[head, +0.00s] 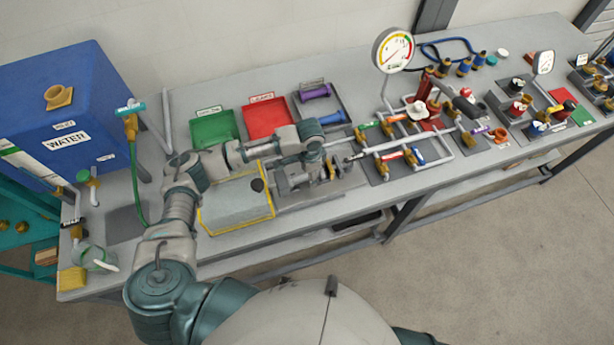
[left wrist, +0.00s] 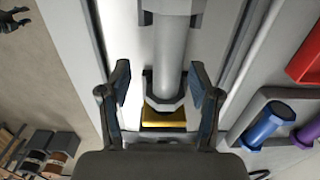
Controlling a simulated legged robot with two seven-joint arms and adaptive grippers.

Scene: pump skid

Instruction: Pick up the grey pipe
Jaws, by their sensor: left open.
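In the head view my left gripper (head: 327,169) is over the grey vise area on the bench; the arm hides much there, including most of the pipe.
A yellow-edged grey block (head: 236,203) sits left of the vise area. Green (head: 213,128) and red (head: 268,116) trays and a grey tray with purple (head: 314,91) and blue spools lie behind. Valved pipework and a gauge (head: 393,49) stand to the right.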

